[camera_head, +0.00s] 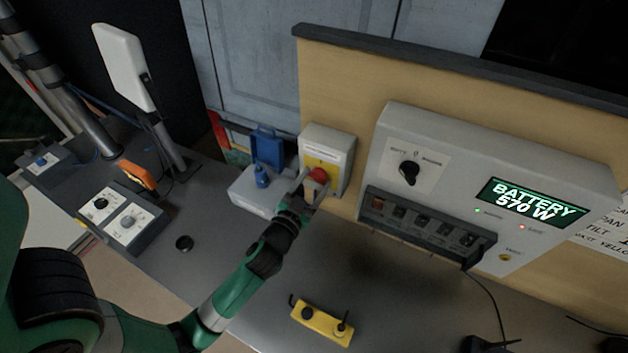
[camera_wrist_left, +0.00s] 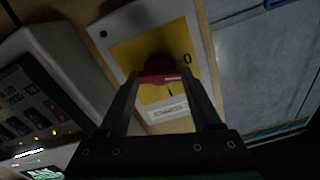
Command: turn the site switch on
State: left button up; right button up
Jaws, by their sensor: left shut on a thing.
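The site switch is a red rotary knob (camera_head: 319,175) on a yellow plate, on a pale box (camera_head: 328,143) fixed to the tan panel. In the left wrist view the red knob (camera_wrist_left: 158,72) sits on the yellow plate (camera_wrist_left: 180,40), with a "0" mark to its right and a small dark mark below it. My left gripper (camera_head: 308,187) is at the knob; in the left wrist view its fingers (camera_wrist_left: 158,82) are shut on the knob's red handle, which lies about level across the picture. The handle's far side is hidden. My right gripper is not in view.
A grey power panel (camera_head: 385,135) with a rotary selector (camera_head: 409,172), a row of switches and a display (camera_head: 530,205) reading "BATTERY 570 W" stands to the right. A blue socket with an open lid (camera_head: 266,145) is at left. A yellow remote (camera_head: 322,322) lies on the counter.

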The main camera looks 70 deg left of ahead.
pick_arm(q)
jog(key=m+p, duration=0.1)
jog(key=m, duration=0.2)
jog(key=shift+m, duration=0.3)
jog(key=m, duration=0.3)
jog(key=shift+m+p, duration=0.3)
jog(key=shift+p, duration=0.1)
jog(key=m+p, duration=0.1)
jog(key=m, duration=0.3)
jog(key=shift+d, duration=0.1)
jog(key=shift+f+m+p, duration=0.1)
jog(key=shift+m+p, duration=0.25)
jog(key=shift+m, duration=1.35)
jog(key=o, duration=1.4)
